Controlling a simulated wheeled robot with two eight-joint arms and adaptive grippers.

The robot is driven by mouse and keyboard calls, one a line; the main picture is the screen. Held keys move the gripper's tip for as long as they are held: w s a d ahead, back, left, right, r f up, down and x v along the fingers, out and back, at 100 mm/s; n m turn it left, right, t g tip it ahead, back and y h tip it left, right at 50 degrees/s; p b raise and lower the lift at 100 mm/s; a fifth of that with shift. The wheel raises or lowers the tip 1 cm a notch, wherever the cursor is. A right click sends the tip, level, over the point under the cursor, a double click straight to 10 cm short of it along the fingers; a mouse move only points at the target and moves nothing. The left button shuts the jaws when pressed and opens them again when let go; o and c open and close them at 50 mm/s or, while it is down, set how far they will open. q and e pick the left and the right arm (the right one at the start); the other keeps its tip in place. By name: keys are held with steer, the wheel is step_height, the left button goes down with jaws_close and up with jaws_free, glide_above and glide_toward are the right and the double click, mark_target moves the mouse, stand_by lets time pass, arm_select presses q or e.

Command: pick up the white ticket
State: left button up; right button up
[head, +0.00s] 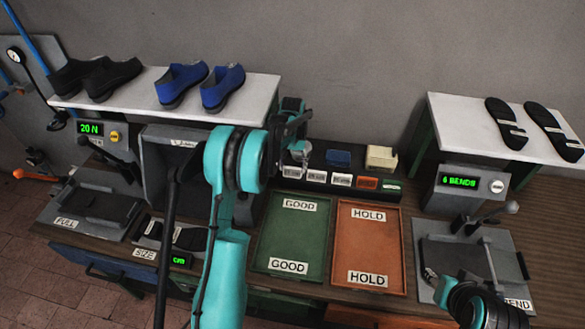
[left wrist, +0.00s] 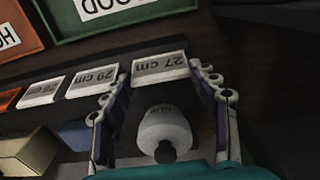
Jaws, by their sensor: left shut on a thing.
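In the head view that white ticket (head: 291,172) is the leftmost of the row, in front of the wall. My left gripper (head: 298,158) reaches down over it. In the left wrist view the fingertips of my left gripper (left wrist: 159,73) are shut on the ticket's two ends. The ticket still appears level with the row.
A white bottle (left wrist: 165,130) stands between the fingers behind the ticket. The green GOOD tray (head: 288,235) and orange HOLD tray (head: 368,245) are empty.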

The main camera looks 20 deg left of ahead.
arm_select(q)
step_height(320, 180, up, 4)
steer(key=shift+f+p, duration=0.2)
steer(key=shift+p, duration=0.2)
steer(key=s+d+r+p, duration=0.1)
steer(key=s+d+r, duration=0.6)
steer(key=d, duration=0.2)
steer(key=shift+s, duration=0.25)
